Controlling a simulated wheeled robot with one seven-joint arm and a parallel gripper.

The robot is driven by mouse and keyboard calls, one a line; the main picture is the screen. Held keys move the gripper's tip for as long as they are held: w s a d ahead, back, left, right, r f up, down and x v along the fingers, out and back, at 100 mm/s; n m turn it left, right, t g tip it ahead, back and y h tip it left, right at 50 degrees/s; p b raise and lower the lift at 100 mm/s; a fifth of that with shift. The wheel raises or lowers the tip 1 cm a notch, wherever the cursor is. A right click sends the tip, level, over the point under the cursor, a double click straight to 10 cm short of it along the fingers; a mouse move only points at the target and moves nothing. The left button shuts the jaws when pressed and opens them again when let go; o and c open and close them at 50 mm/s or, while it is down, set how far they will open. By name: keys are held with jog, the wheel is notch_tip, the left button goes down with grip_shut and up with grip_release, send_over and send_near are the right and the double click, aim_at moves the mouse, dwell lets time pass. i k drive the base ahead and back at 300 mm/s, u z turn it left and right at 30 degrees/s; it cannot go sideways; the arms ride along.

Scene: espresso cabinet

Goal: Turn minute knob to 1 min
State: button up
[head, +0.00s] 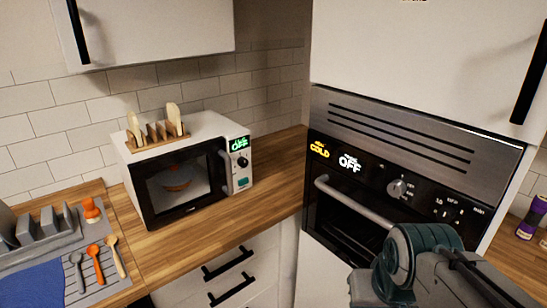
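A white microwave (205,128) stands on the wooden counter, its door shut. Its right-hand panel has a green display (239,144) that reads OFF. Below the display is a small round knob (242,162), and a lighter button lies lower down. The knob's markings are too small to read, so I cannot tell which setting it points to. The built-in oven at the right has a larger silver knob (397,188) beside displays reading COLD and OFF. My arm's grey and teal links fill the lower right in front of the oven; I cannot make out my gripper's fingers.
A wooden rack (158,138) with toast slices stands on the microwave. A grey dish rack (45,235) and several utensils lie at the left. The counter (262,180) right of the microwave is clear. The oven handle (350,200) juts out.

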aim_at(243, 162)
jog(key=u, duration=0.25)
jog(key=i, duration=1)
jog(key=u, duration=0.55)
